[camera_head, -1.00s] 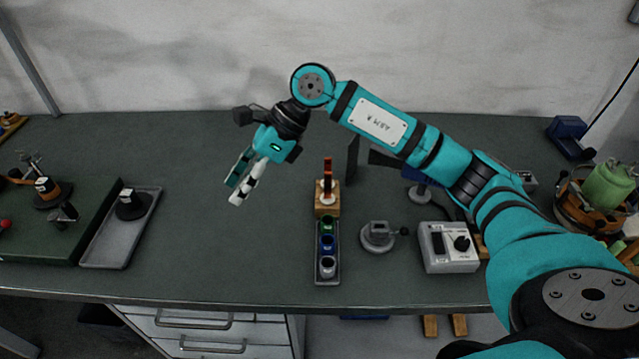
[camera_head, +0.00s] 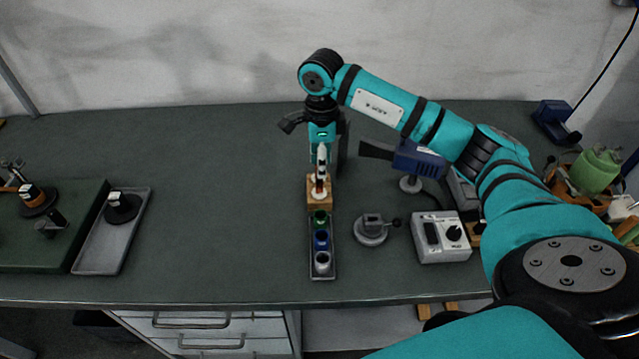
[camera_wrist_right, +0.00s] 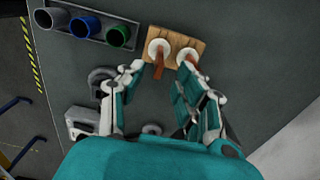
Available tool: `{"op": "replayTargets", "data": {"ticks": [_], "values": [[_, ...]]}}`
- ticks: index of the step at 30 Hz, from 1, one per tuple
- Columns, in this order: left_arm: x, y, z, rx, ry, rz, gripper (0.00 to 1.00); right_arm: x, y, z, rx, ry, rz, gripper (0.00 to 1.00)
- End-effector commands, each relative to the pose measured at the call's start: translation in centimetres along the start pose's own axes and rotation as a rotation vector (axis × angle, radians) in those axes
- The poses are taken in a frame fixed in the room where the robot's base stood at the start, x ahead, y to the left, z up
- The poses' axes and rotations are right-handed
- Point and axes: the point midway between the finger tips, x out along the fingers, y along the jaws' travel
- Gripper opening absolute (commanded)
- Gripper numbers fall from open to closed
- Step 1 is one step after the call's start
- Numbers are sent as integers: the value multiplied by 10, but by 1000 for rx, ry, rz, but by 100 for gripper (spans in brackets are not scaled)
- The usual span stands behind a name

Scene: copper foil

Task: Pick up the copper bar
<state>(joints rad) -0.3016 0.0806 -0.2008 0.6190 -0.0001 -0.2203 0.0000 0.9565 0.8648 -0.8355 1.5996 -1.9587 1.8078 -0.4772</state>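The copper bar (camera_head: 320,186) stands upright on a small wooden block (camera_head: 313,202) in the head view, mostly hidden behind my right gripper (camera_head: 321,160). In the right wrist view, the wooden block (camera_wrist_right: 203,44) carries two white round holders with reddish copper strips. One strip (camera_wrist_right: 159,66) shows between the fingertips, the other (camera_wrist_right: 191,60) near the right finger. My right gripper (camera_wrist_right: 162,80) is open, pointing down over the block, its fingers apart. I cannot tell whether a finger touches a strip. My left gripper is in neither view.
A narrow tray (camera_head: 322,275) with green, blue and grey cups stands in front of the block. A round grey fixture (camera_head: 370,230) and a control box (camera_head: 441,238) are to its right. A grey tray (camera_head: 98,248) lies at left. The bench between is clear.

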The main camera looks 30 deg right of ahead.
Motion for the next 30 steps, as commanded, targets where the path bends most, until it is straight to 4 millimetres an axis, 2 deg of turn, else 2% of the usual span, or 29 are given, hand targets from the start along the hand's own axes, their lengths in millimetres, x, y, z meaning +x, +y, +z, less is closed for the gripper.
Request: {"op": "replayTargets", "data": {"ticks": [7, 11, 15, 24, 30], "values": [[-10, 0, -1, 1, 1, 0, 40, 17, 2, 1, -1, 1, 3, 35], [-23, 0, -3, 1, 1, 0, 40, 36, 4, 4, 0, 1, 6, 35], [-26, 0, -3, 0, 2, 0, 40, 55, 3, 4, 0, 0, 2, 35], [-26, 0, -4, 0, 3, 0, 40, 62, 3, 4, 0, -1, -1, 35], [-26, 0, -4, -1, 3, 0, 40, 62, 3, 4, 0, -1, 0, 10]]}}
